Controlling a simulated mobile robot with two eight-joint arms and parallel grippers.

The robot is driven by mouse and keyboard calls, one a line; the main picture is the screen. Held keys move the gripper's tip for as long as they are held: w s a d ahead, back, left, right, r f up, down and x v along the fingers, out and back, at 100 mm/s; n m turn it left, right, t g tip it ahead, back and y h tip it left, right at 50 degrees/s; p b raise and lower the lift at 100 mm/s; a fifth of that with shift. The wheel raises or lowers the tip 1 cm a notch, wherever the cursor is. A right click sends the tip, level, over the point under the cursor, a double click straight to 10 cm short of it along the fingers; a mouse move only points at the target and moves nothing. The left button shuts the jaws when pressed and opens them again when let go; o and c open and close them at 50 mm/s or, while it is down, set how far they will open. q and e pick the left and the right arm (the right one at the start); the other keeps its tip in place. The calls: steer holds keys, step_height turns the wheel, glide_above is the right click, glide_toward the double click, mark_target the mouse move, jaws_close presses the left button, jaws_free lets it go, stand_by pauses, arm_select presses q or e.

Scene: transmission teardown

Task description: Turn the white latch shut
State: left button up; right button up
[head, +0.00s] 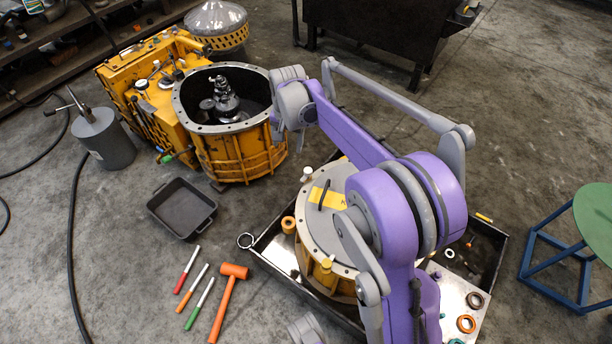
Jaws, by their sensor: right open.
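A small white piece (306,173) stands at the rim of the round grey-topped yellow housing (312,222); I cannot tell if it is the white latch or how it is turned. A pale knob (142,85) also shows on the yellow gearbox (150,100) at the left. My right gripper (287,121) is at the end of the purple arm, by the right rim of the open yellow bell housing (237,155). It is open, its fingers small and partly hidden by the wrist, and I see nothing held.
A dark tray (262,258) holds the round housing and loose rings. An empty black pan (181,208), an orange hammer (228,300) and several markers lie on the floor. A grey can (103,140) stands left, a green-topped stool (595,220) right.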

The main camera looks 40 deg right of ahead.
steer(key=w+d+f+m+g+b, duration=0.1)
steer(key=w+d+f+b, duration=0.15)
steer(key=f, duration=0.25)
steer(key=w+d+f+m+b, duration=0.1)
steer(key=w+d+f+m, duration=0.1)
steer(key=d+f, duration=0.25)
steer(key=m+b, duration=0.3)
glide_above(308, 170)
step_height(308, 170, down, 10)
steer(key=shift+g, duration=0.4)
step_height(308, 170, down, 10)
steer(key=shift+f+b, duration=0.1)
steer(key=shift+b, duration=0.9)
arm_select(q)
step_height(308, 170, down, 11)
steer(key=w, duration=0.1)
steer(key=shift+f, duration=0.15)
arm_select(e)
jaws_close()
